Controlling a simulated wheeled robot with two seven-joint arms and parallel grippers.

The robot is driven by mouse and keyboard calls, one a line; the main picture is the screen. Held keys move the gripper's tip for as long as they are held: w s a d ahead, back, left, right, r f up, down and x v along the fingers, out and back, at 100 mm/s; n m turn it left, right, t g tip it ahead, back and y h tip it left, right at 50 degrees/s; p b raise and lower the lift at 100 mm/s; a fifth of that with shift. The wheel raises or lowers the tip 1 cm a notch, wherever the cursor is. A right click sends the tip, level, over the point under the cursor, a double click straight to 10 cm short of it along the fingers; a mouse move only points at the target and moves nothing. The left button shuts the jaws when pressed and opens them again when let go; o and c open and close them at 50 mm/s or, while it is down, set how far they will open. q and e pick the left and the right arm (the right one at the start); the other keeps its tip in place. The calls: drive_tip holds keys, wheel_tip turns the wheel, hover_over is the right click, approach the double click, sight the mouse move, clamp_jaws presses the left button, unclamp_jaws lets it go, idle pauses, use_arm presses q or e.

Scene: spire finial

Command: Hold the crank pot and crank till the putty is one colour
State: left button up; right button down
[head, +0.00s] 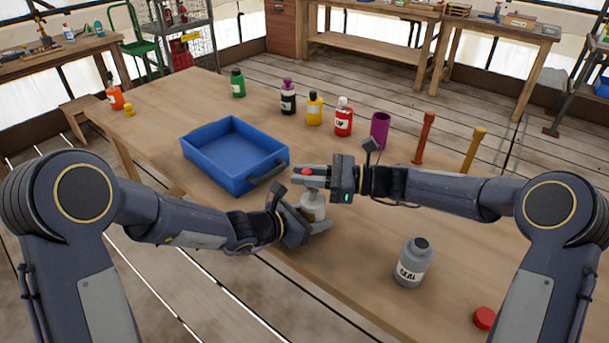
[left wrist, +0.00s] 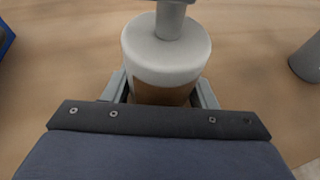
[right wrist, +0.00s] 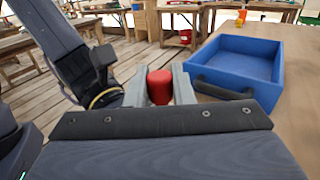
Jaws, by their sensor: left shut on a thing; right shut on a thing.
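The crank pot (left wrist: 165,62) is a squat pot with a whitish lid, a brown lower band and a grey post on top. It stands near the front edge of the wooden table. My left gripper (head: 314,226) is shut around the pot's body low down; its fingers also show at both sides in the left wrist view (left wrist: 163,95). My right gripper (head: 302,175) is above the pot and shut on the red crank knob (right wrist: 160,86), which shows between its fingers in the right wrist view. The putty inside is hidden, so its colour cannot be told.
A blue tray (head: 208,168) with a dark handle lies left of the pot. A grey bottle (head: 413,264) and a red cap (head: 484,318) are at the front right. Several bottles, a purple cup (head: 379,130) and two upright posts stand further back.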

drive_tip(key=m+t, duration=0.1)
drive_tip(key=t, duration=0.1)
drive_tip(key=m+t, duration=0.1)
drive_tip(key=m+t+h, duration=0.1)
drive_tip(key=t, duration=0.1)
drive_tip(key=shift+w+d+r+m+t, duration=0.1)
drive_tip(key=shift+w+d+m+t, duration=0.05)
drive_tip(key=shift+d+m+t, duration=0.2)
drive_tip(key=m+t+h, duration=0.1)
drive_tip(key=m+t, duration=0.1)
drive_tip(key=m+t+h, duration=0.2)
drive_tip(key=t, duration=0.1)
drive_tip(key=shift+d+h, duration=0.15)
drive_tip(key=shift+h, duration=0.15)
drive_tip(key=shift+d+m+t+h, duration=0.15)
drive_tip(key=shift+m+t+h, duration=1)
drive_tip(key=shift+h, duration=0.25)
drive_tip(key=shift+w+d+m+t+h, duration=0.1)
drive_tip(key=shift+d+m+t+h, duration=0.2)
drive_tip(key=shift+d+t+h, duration=0.15)
drive_tip(key=c, duration=1.3)
unclamp_jaws()
drive_tip(key=shift+o, duration=0.2)
drive_tip(key=v, duration=1.2)
